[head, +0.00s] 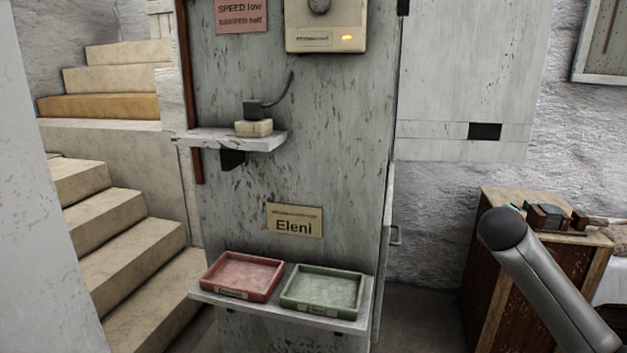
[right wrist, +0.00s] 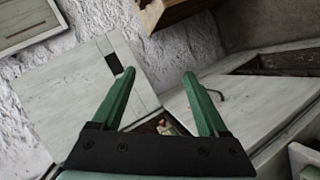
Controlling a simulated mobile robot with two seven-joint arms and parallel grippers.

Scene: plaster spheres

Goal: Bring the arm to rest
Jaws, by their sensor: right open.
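My right gripper (right wrist: 159,75) shows in the right wrist view with its two green fingers apart and nothing between them. Part of my right arm (head: 545,275) comes in at the lower right of the head view, and its gripper is not visible there. My left gripper is not in view.
A red tray (head: 213,286) and a green tray (head: 290,301), both seemingly empty, sit on a low shelf (head: 340,323). A small shelf (head: 200,138) above holds a pale block (head: 253,128) with a black piece. A wooden cabinet (head: 485,280) stands right, behind my arm. Steps (head: 130,240) are left.

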